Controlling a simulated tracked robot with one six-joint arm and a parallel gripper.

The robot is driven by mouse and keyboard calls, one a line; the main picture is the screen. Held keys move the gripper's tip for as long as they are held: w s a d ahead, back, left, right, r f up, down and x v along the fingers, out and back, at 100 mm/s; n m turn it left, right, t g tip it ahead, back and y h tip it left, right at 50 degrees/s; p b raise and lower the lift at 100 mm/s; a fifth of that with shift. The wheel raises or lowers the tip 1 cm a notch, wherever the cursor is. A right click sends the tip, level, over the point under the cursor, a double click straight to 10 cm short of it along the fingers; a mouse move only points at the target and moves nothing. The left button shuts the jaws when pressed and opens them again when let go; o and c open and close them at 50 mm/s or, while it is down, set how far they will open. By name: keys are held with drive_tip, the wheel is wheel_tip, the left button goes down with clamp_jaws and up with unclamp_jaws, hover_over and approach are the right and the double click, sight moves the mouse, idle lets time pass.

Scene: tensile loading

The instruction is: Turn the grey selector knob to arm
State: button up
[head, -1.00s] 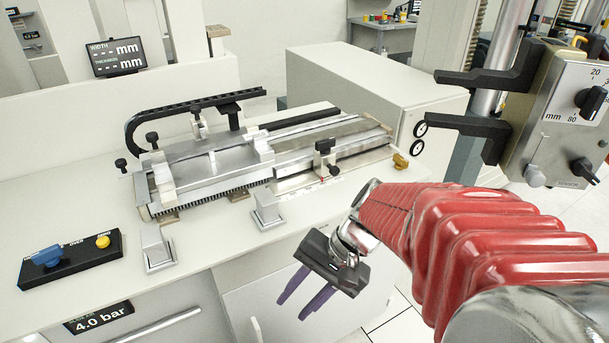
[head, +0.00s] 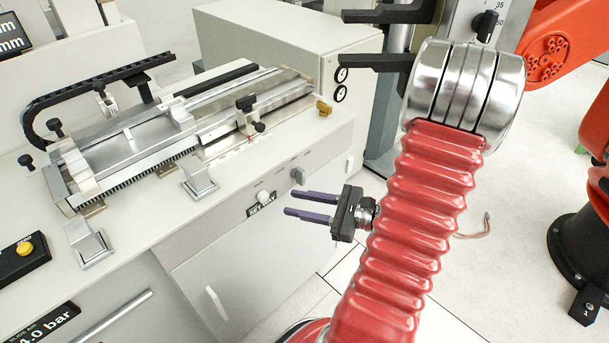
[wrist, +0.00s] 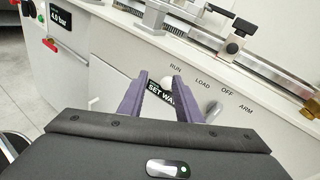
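The grey selector knob (head: 298,175) is on the front panel of the white bench, right of a white round button (head: 263,197) and a small display reading SET WA… (head: 262,208). In the wrist view the knob (wrist: 213,111) is partly hidden behind the right finger. Labels RUN, LOAD, OFF and ARM run along the panel above it. The knob's exact setting is too small to tell. My gripper (head: 288,203) has two purple fingers, apart and empty, pointing left beside the panel. In the wrist view, the gap between the fingertips (wrist: 160,78) faces the white button and display.
A slide fixture (head: 160,130) stands on the bench top, with metal blocks (head: 199,177) near its front edge. The floor between has free room.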

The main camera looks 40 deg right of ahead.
sight(303, 174)
drive_tip(key=s+d+f+m+t+h, duration=0.1)
drive_tip(key=s+d+f+m+h, duration=0.1)
drive_tip(key=d, duration=0.3)
drive_tip(key=s+d+f+m+t+h, duration=0.2)
drive_tip(key=d+m+h, duration=0.2)
drive_tip(key=d+m, duration=0.1)
drive_tip(key=shift+s+d+m+h, duration=0.3)
drive_tip(key=shift+d+h, duration=0.1)
drive_tip(key=shift+d, duration=0.15)
drive_tip(key=shift+w, duration=0.2)
drive_tip(key=shift+w+a, duration=0.15)
drive_tip(key=shift+w, duration=3.25)
drive_tip(key=shift+w+a, duration=0.1)
drive_tip(key=shift+w, duration=3.25)
drive_tip(key=shift+c, duration=0.4)
clamp_jaws()
drive_tip(key=shift+a, duration=0.15)
